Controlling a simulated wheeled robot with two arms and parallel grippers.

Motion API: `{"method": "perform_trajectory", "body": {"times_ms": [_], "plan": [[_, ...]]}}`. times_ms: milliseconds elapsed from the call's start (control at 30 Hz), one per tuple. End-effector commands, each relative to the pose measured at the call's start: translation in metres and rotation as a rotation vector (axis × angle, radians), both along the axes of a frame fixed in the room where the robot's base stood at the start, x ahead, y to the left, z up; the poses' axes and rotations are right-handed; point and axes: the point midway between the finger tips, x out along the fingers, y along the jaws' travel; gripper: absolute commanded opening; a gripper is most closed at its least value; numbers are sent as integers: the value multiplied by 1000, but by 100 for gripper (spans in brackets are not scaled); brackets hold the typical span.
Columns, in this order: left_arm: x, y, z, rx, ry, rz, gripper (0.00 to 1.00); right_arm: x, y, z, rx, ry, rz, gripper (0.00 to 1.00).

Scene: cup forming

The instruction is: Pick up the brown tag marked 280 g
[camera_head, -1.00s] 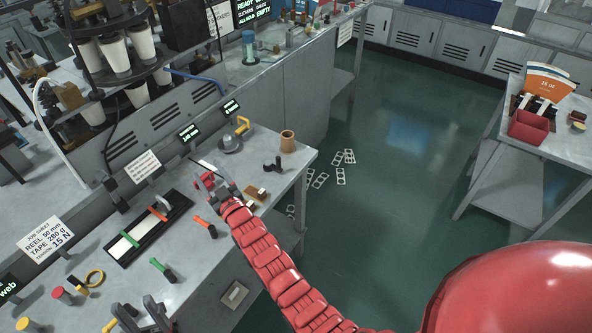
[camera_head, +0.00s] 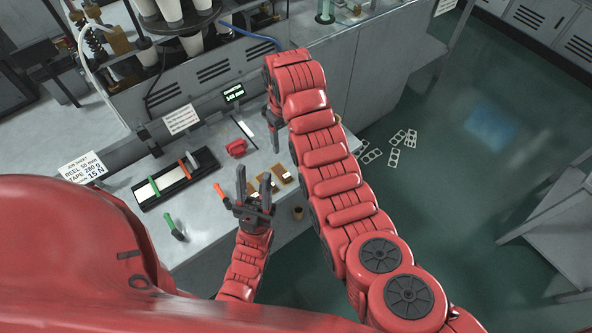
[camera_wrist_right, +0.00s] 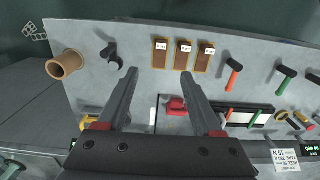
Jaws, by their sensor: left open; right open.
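Three brown tags with white labels lie in a row on the grey bench: a left tag (camera_wrist_right: 160,53), a middle tag (camera_wrist_right: 182,54) and a right tag (camera_wrist_right: 204,57) in the right wrist view. Their marks are too small to read surely, so I cannot tell which is 280 g. In the head view brown tags (camera_head: 283,175) show just beyond my left gripper (camera_head: 254,181), which is open and partly covers them. My right gripper (camera_wrist_right: 159,75) is open and empty, its fingertips short of the tags; in the head view its arm hides part of it.
A red object (camera_wrist_right: 176,106) lies on the bench between my right fingers' lines. A brown cup (camera_wrist_right: 66,64) stands near the bench corner. Orange-handled (camera_wrist_right: 232,74) and green-handled (camera_wrist_right: 283,80) tools lie beside the tags. A black strip fixture (camera_head: 177,179) lies left.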

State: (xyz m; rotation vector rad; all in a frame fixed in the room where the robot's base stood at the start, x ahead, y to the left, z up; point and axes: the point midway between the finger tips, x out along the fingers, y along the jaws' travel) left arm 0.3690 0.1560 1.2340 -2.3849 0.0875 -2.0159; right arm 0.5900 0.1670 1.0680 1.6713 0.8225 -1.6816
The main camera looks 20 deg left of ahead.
Motion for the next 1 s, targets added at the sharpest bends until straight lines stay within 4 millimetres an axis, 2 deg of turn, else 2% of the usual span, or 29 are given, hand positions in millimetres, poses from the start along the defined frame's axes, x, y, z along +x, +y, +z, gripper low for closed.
{"method": "perform_trajectory", "body": {"times_ms": [33,300,533,600,767,1000], "plan": [[0,0,-11,0,1,0,45,0,0,-12,0,0,-1,68],[0,0,-60,0,1,0,45,1,-1,-63,2,-3,-3,68],[0,0,-95,0,0,0,45,1,-1,-104,2,-4,-3,68],[0,0,-76,0,0,0,45,-1,-2,-104,-3,2,-2,68],[0,0,-70,0,0,0,45,0,-1,-119,-1,-1,-3,68],[0,0,-45,0,0,0,45,-3,-1,-143,-1,0,-3,68]]}}
